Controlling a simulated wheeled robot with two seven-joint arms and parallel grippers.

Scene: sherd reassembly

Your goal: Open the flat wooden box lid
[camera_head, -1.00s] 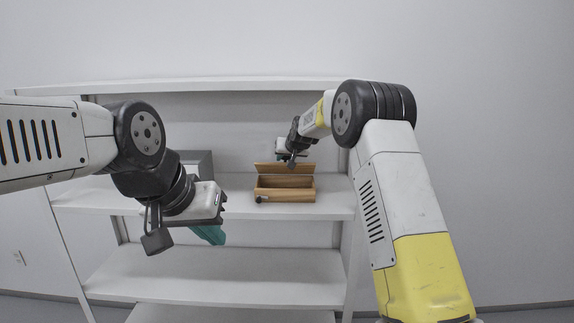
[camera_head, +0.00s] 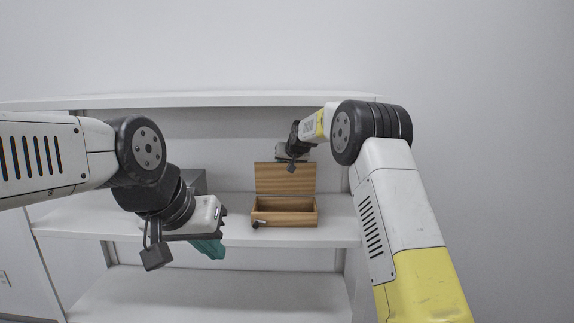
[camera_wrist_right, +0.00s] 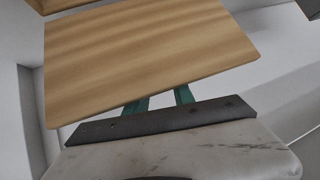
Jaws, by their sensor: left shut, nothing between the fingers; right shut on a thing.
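The flat wooden box (camera_head: 285,219) stands on the middle shelf, its inside showing. Its lid (camera_head: 285,179) is raised at the back edge, standing up with its inner face towards the head camera. My right gripper (camera_head: 291,164) is at the lid's top edge. In the right wrist view its teal fingers (camera_wrist_right: 160,101) are shut on the lid (camera_wrist_right: 145,58), which hides their tips. My left gripper (camera_head: 210,249) has its teal fingers shut and empty, in front of the shelf, left of the box and apart from it.
A small dark-ended object (camera_head: 258,223) is at the box's front left. A grey block (camera_head: 194,181) is partly hidden behind my left arm. The shelf (camera_head: 337,234) is clear right of the box. An upper shelf board (camera_head: 200,99) runs above the lid.

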